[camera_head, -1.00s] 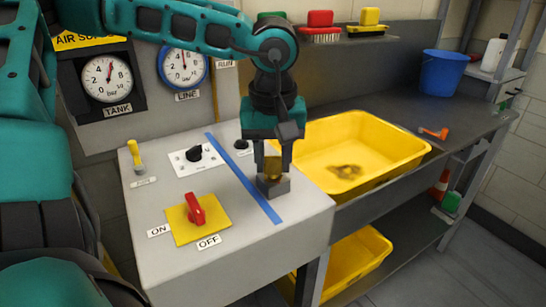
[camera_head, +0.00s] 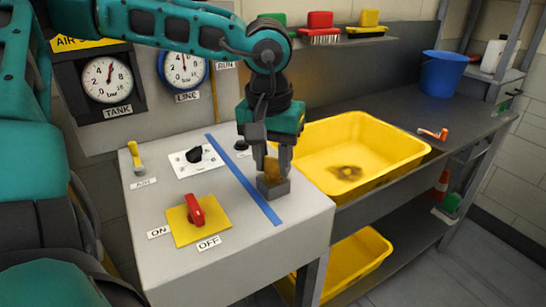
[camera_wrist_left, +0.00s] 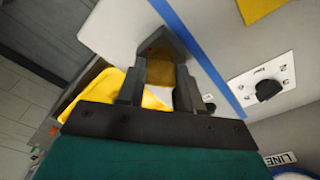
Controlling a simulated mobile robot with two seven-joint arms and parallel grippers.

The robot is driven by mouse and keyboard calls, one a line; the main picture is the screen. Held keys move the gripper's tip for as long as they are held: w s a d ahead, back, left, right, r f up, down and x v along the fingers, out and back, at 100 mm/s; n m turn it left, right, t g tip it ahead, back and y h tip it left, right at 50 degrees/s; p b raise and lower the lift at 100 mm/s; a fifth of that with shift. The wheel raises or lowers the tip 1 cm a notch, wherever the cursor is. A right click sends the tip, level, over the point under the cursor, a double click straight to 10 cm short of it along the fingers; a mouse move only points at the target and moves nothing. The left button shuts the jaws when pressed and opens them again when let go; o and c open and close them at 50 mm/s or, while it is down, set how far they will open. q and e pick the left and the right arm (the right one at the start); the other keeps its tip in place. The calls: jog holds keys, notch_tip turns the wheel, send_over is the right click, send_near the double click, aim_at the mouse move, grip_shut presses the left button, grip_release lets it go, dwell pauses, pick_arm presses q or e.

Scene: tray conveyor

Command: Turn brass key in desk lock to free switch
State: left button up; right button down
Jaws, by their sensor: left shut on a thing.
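The brass key (camera_head: 272,170) stands in the grey lock block (camera_head: 274,188) on the desk top, right of the blue tape line. My left gripper (camera_head: 272,168) points down over the lock and is shut on the key. In the left wrist view the key (camera_wrist_left: 160,70) shows as a brass plate between the two fingers, with the lock (camera_wrist_left: 160,42) beyond it. The red switch (camera_head: 195,209) sits on a yellow plate, between the ON and OFF labels. My right gripper is not seen.
A black selector knob (camera_head: 194,155) and a yellow-handled lever (camera_head: 136,157) stand on the desk. A yellow tray (camera_head: 365,135) lies right of the lock, on the bench. Gauges (camera_head: 107,79) hang behind. The desk front is clear.

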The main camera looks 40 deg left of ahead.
pick_arm(q)
jog(key=shift+m, duration=0.8)
jog(key=shift+m+h, duration=0.3)
jog(key=shift+m, duration=1.2)
jog(key=shift+p, duration=0.3)
jog(key=shift+m, duration=1.5)
jog(key=o, duration=1.2)
